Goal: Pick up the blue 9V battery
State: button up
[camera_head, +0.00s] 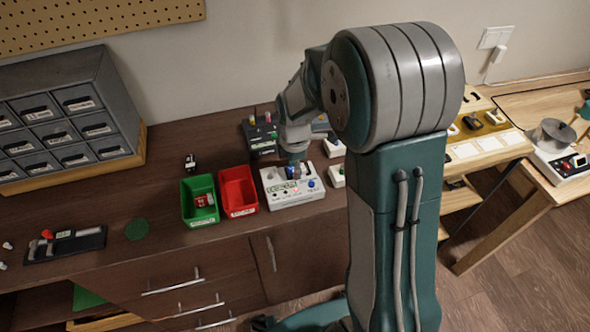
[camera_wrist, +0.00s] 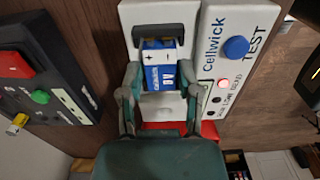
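The blue 9V battery (camera_wrist: 160,76), blue and white with "9V" lettering, sits in the slot of the white Cellwick tester (camera_wrist: 216,60). In the head view, the battery (camera_head: 290,172) shows as a small blue patch on the tester (camera_head: 292,191), below my gripper (camera_head: 294,163). In the wrist view, my gripper (camera_wrist: 161,84) has one finger on each side of the battery. The fingers look open, with a narrow gap beside the battery. The battery's lower end is partly hidden by the slot and my gripper.
A red bin (camera_head: 238,190) and a green bin (camera_head: 199,199) stand left of the tester. A dark box with coloured knobs (camera_head: 260,134) stands behind it. White blocks (camera_head: 334,148) are close on the right. A drawer cabinet (camera_head: 70,115) stands at the far left.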

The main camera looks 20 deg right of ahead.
grip_shut()
jog(key=shift+d, duration=0.2)
jog(key=shift+r, duration=0.6)
notch_tip(320, 180, up, 3)
jog(key=shift+s+f, duration=0.15)
jog(key=shift+f, duration=0.05)
jog(key=s+r, duration=0.2)
jog(key=s+a+r, duration=0.1)
jog(key=s+r, duration=0.1)
jog(key=shift+r, duration=0.35)
jog(key=s+a+r, duration=0.2)
jog(key=s+r, duration=0.6)
jog(key=s, duration=0.1)
jog(key=shift+s+a+r, duration=0.15)
jog(key=shift+a+r, duration=0.05)
jog(key=shift+r, duration=0.1)
